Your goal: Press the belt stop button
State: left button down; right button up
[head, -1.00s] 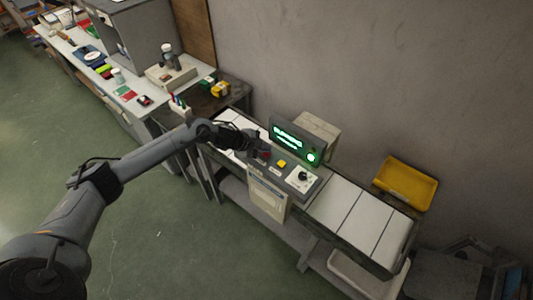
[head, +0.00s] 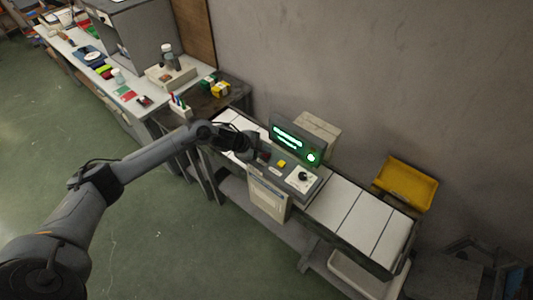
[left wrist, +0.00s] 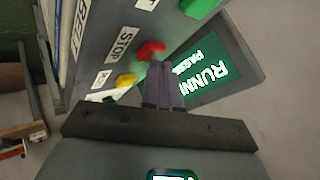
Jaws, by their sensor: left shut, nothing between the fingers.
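The red stop button (left wrist: 150,50) sits beside a label reading STOP (left wrist: 123,44) on the grey control panel (head: 270,171). In the head view the button (head: 263,157) is small and partly hidden by my gripper. My left gripper (left wrist: 160,66) is shut and empty, its fingertips right at the button's edge in the left wrist view; I cannot tell whether they touch it. In the head view the gripper (head: 254,149) is over the panel's left part. My right gripper is not in view.
A yellow button (left wrist: 125,80) and a green button (left wrist: 203,7) flank the red one. A white plate with a black knob (head: 303,178) is on the panel's right. The belt (head: 345,210) runs to a yellow bin (head: 406,183). A cluttered bench (head: 125,85) stands far left.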

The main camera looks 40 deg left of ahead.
aim_at(264, 155)
pick_arm(q)
jog(key=shift+f, duration=0.3)
jog(key=shift+r, duration=0.1)
dwell(0.3)
jog(key=shift+r+p, duration=0.85)
notch_tip(264, 155, up, 5)
jog(key=p, duration=0.4)
jog(key=shift+p, duration=0.35)
dwell(0.4)
